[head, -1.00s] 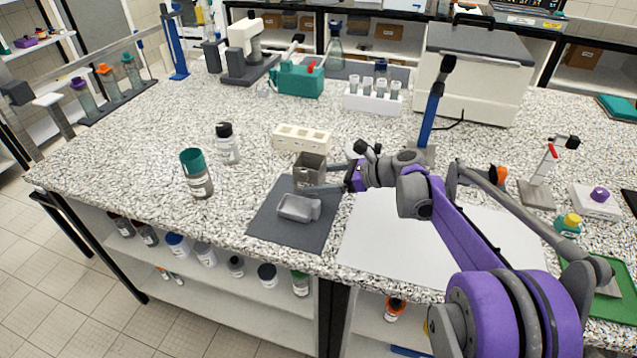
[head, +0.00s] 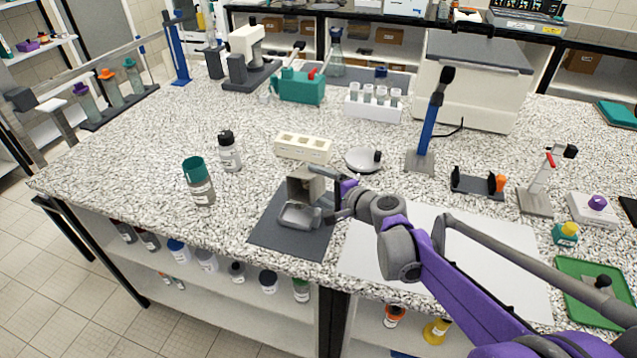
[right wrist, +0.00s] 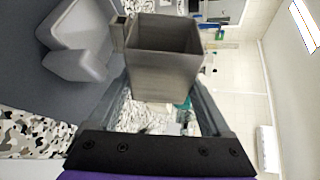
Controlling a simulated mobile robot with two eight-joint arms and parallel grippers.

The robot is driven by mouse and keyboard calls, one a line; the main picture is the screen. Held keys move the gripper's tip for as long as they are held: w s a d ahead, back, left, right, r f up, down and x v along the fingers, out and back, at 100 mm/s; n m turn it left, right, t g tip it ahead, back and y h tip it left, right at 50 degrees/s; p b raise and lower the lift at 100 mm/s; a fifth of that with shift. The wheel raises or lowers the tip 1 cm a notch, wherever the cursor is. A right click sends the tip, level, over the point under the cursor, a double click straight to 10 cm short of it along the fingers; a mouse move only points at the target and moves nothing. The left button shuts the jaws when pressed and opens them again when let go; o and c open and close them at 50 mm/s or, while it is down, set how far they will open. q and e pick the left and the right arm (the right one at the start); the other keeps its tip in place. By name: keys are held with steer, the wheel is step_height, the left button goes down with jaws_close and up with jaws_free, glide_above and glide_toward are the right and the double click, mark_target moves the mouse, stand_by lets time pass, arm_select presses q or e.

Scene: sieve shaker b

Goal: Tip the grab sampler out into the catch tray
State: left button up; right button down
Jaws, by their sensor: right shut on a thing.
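The grab sampler (head: 305,186), a grey-brown square box, is held by my right gripper (head: 331,201) above the dark mat. It is tilted over, with its open end towards the small grey catch tray (head: 298,217) just in front of and below it. In the right wrist view the sampler (right wrist: 168,68) sits between the fingers of my right gripper (right wrist: 160,105), and I see into its open mouth. The catch tray (right wrist: 78,38) is at the upper left there. I cannot make out any material in the sampler or falling. My left gripper is not in view.
The dark mat (head: 265,233) lies under the tray. A teal-topped jar (head: 199,182) and a black-capped bottle (head: 229,152) stand to the left. A cream block (head: 303,148) and a round grey dish (head: 362,159) are behind. A pale sheet (head: 375,262) lies right of the mat.

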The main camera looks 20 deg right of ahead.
mark_target(315, 181)
steer(key=shift+s+a+r+n+t+p, duration=0.15)
steer(key=shift+a+r+n+t+p, duration=0.1)
steer(key=shift+r+n+t+p, duration=0.4)
steer(key=shift+s+a+r+n+t+p, duration=0.15)
steer(key=shift+r+n+p, duration=0.15)
steer(key=shift+n, duration=0.15)
steer(key=shift+s+a+r+n+t+p, duration=0.15)
steer(key=shift+n+p, duration=0.1)
steer(key=shift+n, duration=0.15)
steer(key=shift+s+a+r+n+t+p, duration=0.15)
steer(key=shift+n+t+p, duration=0.1)
steer(key=shift+n, duration=0.2)
steer(key=shift+s+a+r+n+t+p, duration=0.1)
steer(key=shift+n+t+p, duration=0.15)
steer(key=shift+n, duration=0.2)
steer(key=shift+r, duration=0.1)
stand_by(0.5)
